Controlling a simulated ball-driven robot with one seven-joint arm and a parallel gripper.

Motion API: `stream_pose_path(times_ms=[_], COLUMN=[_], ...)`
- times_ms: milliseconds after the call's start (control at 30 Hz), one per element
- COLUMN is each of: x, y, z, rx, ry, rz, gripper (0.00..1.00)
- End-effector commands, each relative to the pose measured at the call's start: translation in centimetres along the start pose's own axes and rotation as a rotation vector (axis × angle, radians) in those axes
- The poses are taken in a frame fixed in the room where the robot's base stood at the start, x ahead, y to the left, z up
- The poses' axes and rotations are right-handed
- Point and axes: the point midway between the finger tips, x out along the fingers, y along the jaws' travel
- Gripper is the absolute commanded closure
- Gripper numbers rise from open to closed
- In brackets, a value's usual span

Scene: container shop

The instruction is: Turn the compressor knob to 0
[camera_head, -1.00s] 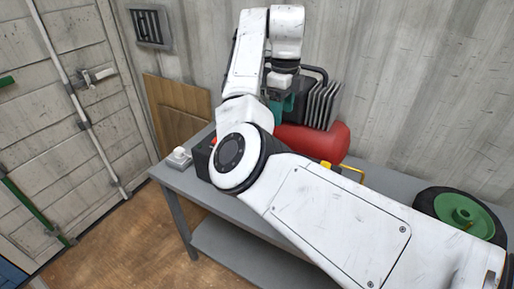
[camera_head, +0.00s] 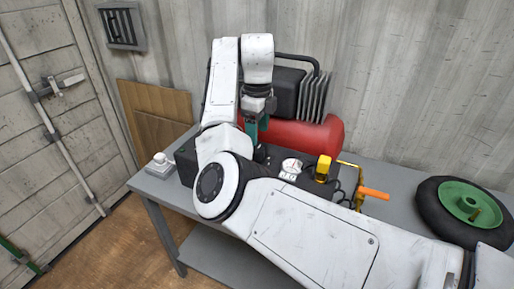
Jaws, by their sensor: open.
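The compressor has a red tank (camera_head: 318,137) and a black finned motor block (camera_head: 312,97), and it stands at the back of the grey table. In front of the tank is a black unit (camera_head: 318,184) with a white round dial or knob (camera_head: 291,168) on top. Its markings are too small to read. My gripper (camera_head: 257,130), with teal fingers, is open and points down, left of and behind the white dial, in front of the tank's left part. It appears apart from the dial. My arm hides part of the black unit.
A small grey box with a white knob (camera_head: 160,160) sits at the left table corner. A green-hubbed wheel (camera_head: 465,202) lies at right. My forearm crosses the table front.

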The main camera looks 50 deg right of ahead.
Motion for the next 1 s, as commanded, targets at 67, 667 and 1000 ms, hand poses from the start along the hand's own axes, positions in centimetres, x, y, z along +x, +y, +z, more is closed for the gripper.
stream_pose_path(times_ms=[67,667,1000], x=[1.4,6.2,6.2], y=[0.1,0.0,0.0], z=[0.0,0.0,0.0], rx=[0.0,0.0,0.0], ry=[0.002,-0.001,0.0], rz=[0.0,-0.001,-0.001], gripper=[0.31,0.31,0.53])
